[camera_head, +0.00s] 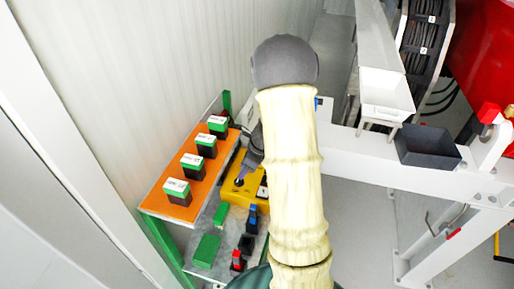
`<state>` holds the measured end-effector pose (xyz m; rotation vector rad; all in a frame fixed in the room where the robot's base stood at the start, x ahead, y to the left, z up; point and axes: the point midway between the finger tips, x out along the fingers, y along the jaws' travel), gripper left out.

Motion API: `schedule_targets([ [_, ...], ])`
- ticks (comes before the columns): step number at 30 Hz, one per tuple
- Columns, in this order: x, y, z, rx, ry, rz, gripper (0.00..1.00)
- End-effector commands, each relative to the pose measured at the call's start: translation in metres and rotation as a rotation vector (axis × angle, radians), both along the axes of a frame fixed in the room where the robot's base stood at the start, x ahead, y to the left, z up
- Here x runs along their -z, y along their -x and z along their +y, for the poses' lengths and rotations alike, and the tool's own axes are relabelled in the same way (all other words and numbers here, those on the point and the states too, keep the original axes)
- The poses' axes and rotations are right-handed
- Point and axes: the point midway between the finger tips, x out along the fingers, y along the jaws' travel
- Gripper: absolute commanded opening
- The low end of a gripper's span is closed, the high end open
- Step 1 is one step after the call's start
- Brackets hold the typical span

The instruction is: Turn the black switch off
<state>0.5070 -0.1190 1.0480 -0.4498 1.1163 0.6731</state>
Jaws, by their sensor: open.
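A yellow box (232,193) sits on the bench between the orange shelf and my arm. A small black switch (239,182) shows on its top; which way it is set is too small to tell. My arm, in a cream sleeve, crosses the middle of the view and hides the right side of the box. My gripper (244,170) comes out from behind the arm, pointing down over the box, close to the switch. It is open and holds nothing that I can see. Whether it touches the switch I cannot tell.
Several black boxes with green and white tops stand on an orange shelf (164,208) at left. Green blocks (206,251), a blue-topped piece (252,218) and a red-topped piece (237,261) lie nearer. A white frame (350,149) with a dark bin (428,146) stands right.

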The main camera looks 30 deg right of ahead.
Motion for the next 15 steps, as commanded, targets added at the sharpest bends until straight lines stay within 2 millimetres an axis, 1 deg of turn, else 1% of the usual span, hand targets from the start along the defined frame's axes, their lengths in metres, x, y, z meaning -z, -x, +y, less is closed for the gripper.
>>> schedule_targets([
  [1, -0.011, 0.002, -0.003, -0.002, 0.003, -0.004, 0.45],
  [6, -0.042, 0.011, -0.011, -0.001, 0.002, -0.006, 0.45],
  [12, -0.079, 0.022, -0.022, -0.001, 0.003, -0.005, 0.45],
  [15, -0.093, 0.026, -0.026, -0.001, 0.002, -0.005, 0.45],
])
